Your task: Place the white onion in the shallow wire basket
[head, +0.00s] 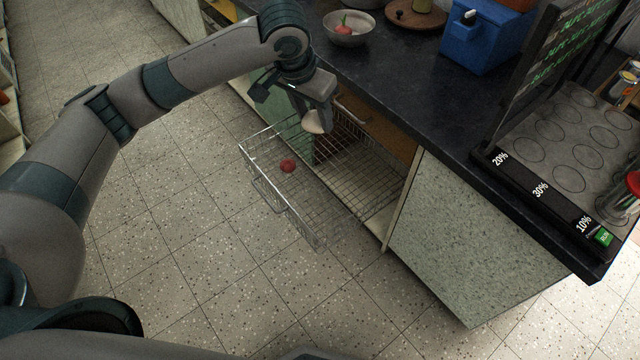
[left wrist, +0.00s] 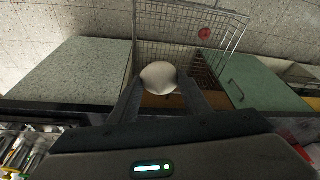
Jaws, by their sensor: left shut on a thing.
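The white onion (head: 313,122) is held between the fingers of my left gripper (head: 318,118), above the back part of the pulled-out wire basket (head: 283,210). In the left wrist view the onion (left wrist: 159,77) sits between the two dark fingertips (left wrist: 158,90), with the basket's wire mesh (left wrist: 180,22) behind it. My left gripper is shut on the onion. A small red item (head: 288,166) shows in the basket's front left area, and also in the left wrist view (left wrist: 204,33). My right gripper is not in view.
The dark countertop (head: 400,80) edge runs beside the arm. On it stand a bowl (head: 347,30) with a red item, a round wooden board (head: 415,15) and a blue box (head: 483,36). A speckled cabinet panel (head: 470,235) stands right of the basket. The basket's middle is clear.

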